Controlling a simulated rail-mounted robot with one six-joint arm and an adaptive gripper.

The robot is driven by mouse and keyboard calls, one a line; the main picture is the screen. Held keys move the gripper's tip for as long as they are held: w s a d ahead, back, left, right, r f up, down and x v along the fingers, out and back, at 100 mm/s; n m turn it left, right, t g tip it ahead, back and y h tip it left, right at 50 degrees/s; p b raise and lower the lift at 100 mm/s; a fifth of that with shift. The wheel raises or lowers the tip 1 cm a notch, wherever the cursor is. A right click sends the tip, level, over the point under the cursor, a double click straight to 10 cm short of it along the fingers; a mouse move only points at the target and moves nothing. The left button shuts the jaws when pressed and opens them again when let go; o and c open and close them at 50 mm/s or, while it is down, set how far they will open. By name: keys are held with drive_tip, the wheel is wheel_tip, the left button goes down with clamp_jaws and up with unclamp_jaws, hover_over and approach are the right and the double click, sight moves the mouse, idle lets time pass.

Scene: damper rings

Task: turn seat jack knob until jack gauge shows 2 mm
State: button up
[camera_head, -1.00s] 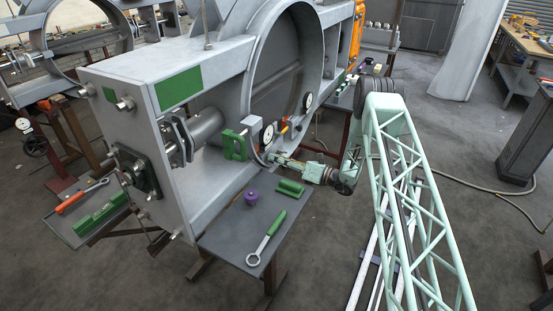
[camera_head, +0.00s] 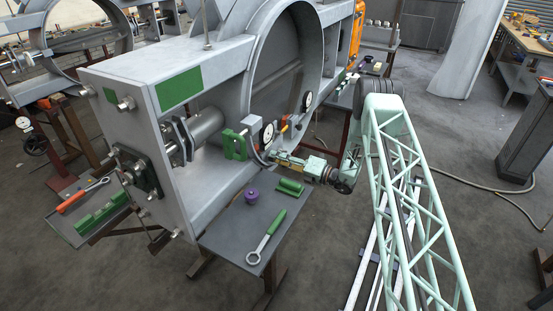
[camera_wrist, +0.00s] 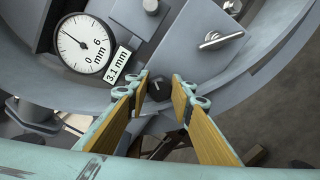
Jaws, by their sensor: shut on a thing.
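The jack gauge (camera_wrist: 84,43) is a round white dial in the wrist view, with a needle pointing to the upper left. A label (camera_wrist: 116,66) beside it reads 3.1 mm. The dark seat jack knob (camera_wrist: 160,90) sits below and right of the gauge. My gripper (camera_wrist: 158,84) is shut on the knob, with one finger on each side of it. In the head view my gripper (camera_head: 273,156) reaches the lower rim of the big ring, just below a white dial (camera_head: 267,133). The knob is hidden there.
A grey shelf (camera_head: 222,242) below holds a purple knob-like part (camera_head: 251,196), a green block (camera_head: 290,187) and a green-handled ring wrench (camera_head: 267,236). A metal lever (camera_wrist: 220,40) and a fitting lie near my fingers in the wrist view.

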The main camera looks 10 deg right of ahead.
drive_tip(key=o, duration=0.9)
drive_tip(key=shift+o, duration=0.2)
drive_tip(key=shift+v, duration=1.05)
drive_tip(key=shift+v, duration=2.95)
drive_tip(key=shift+c, duration=0.7)
